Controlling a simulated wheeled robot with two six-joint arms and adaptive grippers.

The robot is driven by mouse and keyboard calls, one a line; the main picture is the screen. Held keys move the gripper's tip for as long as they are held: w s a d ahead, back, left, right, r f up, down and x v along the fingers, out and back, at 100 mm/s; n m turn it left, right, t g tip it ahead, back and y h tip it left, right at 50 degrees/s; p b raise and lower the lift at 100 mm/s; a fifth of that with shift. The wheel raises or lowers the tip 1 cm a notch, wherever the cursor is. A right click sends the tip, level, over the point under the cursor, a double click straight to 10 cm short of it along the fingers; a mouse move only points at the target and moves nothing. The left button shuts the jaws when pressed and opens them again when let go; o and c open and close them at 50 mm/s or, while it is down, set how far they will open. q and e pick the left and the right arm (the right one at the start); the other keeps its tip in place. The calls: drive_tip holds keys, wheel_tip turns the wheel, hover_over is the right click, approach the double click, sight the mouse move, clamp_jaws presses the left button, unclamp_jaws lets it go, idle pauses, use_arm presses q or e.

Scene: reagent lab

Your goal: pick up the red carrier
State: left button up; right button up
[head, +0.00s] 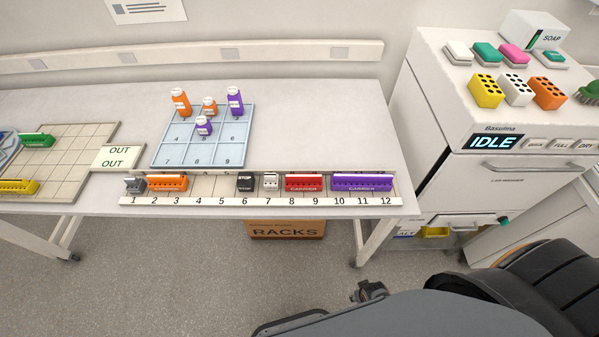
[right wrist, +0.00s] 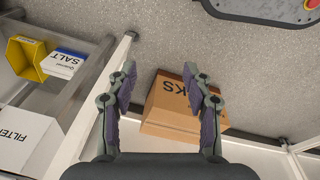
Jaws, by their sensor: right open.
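The red carrier (head: 304,183) sits on the numbered rail (head: 215,190) at the bench's front edge, around slots 8 and 9. A small white piece (head: 270,181) stands just left of it and a purple carrier (head: 361,183) stands to its right. My right gripper (right wrist: 162,88) is open and empty in the right wrist view, its fingers apart over the floor and a cardboard box. The red carrier does not show in that view. In the head view no gripper fingers show; a dark arm part of mine fills the lower right.
An orange carrier (head: 167,183) and a black STOP block (head: 245,182) share the rail. Bottles stand on a blue grid (head: 176,153) behind it. The RACKS box (head: 285,230) lies under the bench; it also shows in the right wrist view (right wrist: 168,108). A washer (head: 520,170) stands right.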

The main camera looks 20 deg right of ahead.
drive_tip(key=w+a+r+p, duration=0.1)
drive_tip(key=w+r+p, duration=0.1)
drive_tip(key=w+r, duration=0.5)
wheel_tip(320, 180, up, 41)
drive_tip(key=n+g+p, duration=0.2)
drive_tip(key=n+p, duration=0.3)
drive_tip(key=n, duration=0.9)
hover_over(304, 175)
drive_tip(key=shift+d+f+y, duration=0.15)
drive_tip(key=shift+d+y, duration=0.05)
drive_tip(key=shift+y, duration=0.2)
wheel_tip(304, 175, down, 5)
drive_tip(key=shift+s+d+r+p, duration=0.1)
drive_tip(key=shift+s+r+p, duration=0.05)
drive_tip(key=shift+p, duration=0.65)
drive_tip(key=shift+f, duration=0.3)
drive_tip(key=shift+f+p, duration=0.35)
drive_tip(key=shift+p, duration=0.05)
drive_tip(key=f, duration=0.1)
drive_tip(key=f+p, duration=0.1)
drive_tip(key=f, duration=0.2)
drive_tip(key=shift+a, duration=0.3)
drive_tip(key=shift+f, duration=0.25)
use_arm(q)
wheel_tip(304, 175, up, 11)
drive_tip(key=shift+a, duration=0.4)
use_arm(e)
drive_tip(key=c, duration=1)
drive_tip(key=shift+r, duration=0.1)
